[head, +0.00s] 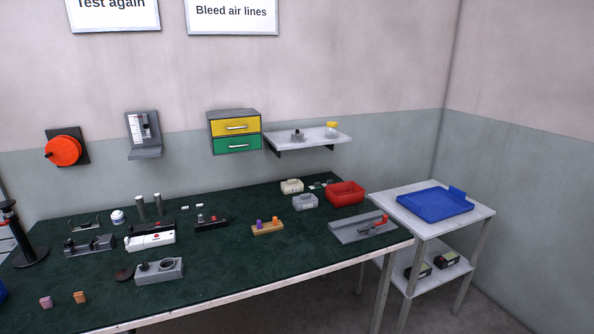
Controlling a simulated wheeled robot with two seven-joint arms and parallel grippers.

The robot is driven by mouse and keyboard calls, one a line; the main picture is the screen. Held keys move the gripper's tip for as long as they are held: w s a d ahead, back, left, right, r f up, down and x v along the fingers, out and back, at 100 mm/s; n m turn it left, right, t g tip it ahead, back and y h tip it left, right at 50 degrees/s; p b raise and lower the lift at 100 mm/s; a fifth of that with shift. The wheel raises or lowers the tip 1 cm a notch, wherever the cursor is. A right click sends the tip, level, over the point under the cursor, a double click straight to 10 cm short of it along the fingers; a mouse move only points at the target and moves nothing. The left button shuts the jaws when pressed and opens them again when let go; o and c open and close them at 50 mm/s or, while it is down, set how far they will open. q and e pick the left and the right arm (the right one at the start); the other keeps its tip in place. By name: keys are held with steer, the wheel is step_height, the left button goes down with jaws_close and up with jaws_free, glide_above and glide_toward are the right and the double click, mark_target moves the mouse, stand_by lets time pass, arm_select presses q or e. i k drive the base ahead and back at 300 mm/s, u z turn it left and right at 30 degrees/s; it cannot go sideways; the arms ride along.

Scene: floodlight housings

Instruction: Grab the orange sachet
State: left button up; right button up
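A small orange packet (80,297), which looks like the orange sachet, stands on the dark green bench top (215,275) near its front edge at the lower left. A similar pink packet (46,302) stands just left of it, with a small gap between them. Neither of my grippers is in view, and nothing touches the orange packet.
A black stand (28,250) rises at the left, with a blue object (2,291) at the picture edge. The bench's front middle is clear.

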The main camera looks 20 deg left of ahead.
mark_target(80, 297)
steer(key=u, duration=0.8)
steer(key=i, duration=0.85)
steer(key=u, duration=0.55)
